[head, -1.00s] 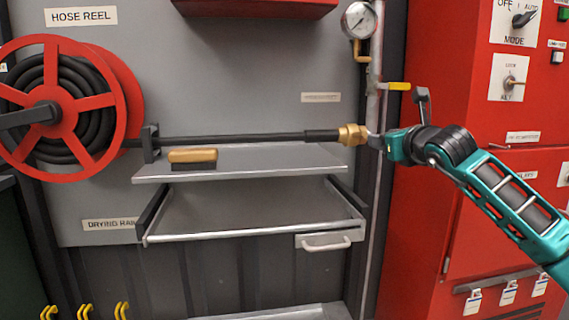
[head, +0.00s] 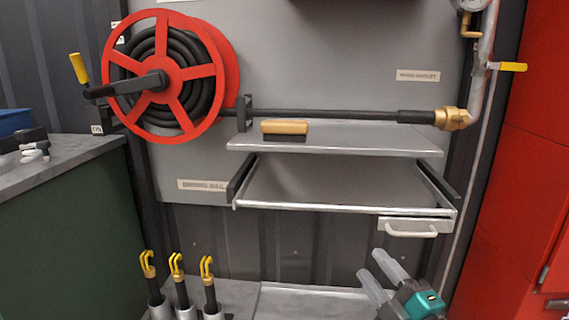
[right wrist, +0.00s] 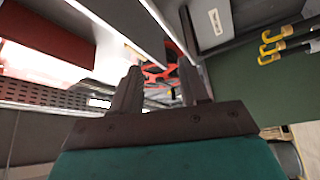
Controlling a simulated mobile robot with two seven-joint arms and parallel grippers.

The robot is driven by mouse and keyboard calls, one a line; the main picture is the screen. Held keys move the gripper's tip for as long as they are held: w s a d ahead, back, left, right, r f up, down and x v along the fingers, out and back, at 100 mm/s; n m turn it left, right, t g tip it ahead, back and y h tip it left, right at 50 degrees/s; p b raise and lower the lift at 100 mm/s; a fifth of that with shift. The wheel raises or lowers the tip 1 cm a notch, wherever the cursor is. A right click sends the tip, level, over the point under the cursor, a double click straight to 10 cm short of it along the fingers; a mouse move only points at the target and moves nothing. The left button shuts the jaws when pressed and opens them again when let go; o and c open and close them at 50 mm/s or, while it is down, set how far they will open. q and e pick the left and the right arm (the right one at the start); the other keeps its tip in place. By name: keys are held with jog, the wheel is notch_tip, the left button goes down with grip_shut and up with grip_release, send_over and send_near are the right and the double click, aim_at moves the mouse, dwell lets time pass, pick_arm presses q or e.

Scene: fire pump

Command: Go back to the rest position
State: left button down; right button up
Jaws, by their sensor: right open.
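My right gripper (head: 382,279) is low at the right of the head view, below the tray's handle, with its two grey fingers apart and nothing between them. Its fingers also show in the right wrist view (right wrist: 160,90), spread and empty. The red hose reel (head: 170,75) hangs on the wall at the upper left. Its black hose runs right to a brass coupling (head: 453,118) at the pipe with a yellow lever (head: 510,67). The gripper is well apart from the coupling. My left gripper is not in view.
A shelf (head: 350,140) carries a wooden-backed brush (head: 285,130). Below it is a tray (head: 340,185) with a handle (head: 410,230). Several yellow-hooked tools (head: 177,268) stand in holders at the bottom. A green cabinet (head: 65,220) stands left and a red cabinet (head: 520,190) right.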

jog(key=s+a+f+m+g+h, duration=0.15)
jog(key=s+f+m+g, duration=0.25)
jog(key=s+f+m, duration=0.5)
jog(key=s+a+f+m+g+h, duration=0.1)
jog(key=s+f+m+g+h, duration=0.25)
jog(key=s+f+m, duration=0.4)
pick_arm(q)
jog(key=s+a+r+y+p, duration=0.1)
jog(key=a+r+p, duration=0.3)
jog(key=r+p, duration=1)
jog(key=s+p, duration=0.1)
jog(key=p, duration=0.6)
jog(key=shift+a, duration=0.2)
pick_arm(e)
jog(key=s+d+r, duration=0.2)
jog(key=d+r, duration=0.2)
jog(key=r, duration=0.7)
jog(key=shift+s+n+h, duration=0.2)
jog(key=shift+n+h, duration=0.1)
jog(key=shift+n, duration=0.15)
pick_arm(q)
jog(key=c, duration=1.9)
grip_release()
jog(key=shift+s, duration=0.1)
pick_arm(e)
jog(key=shift+g, duration=0.25)
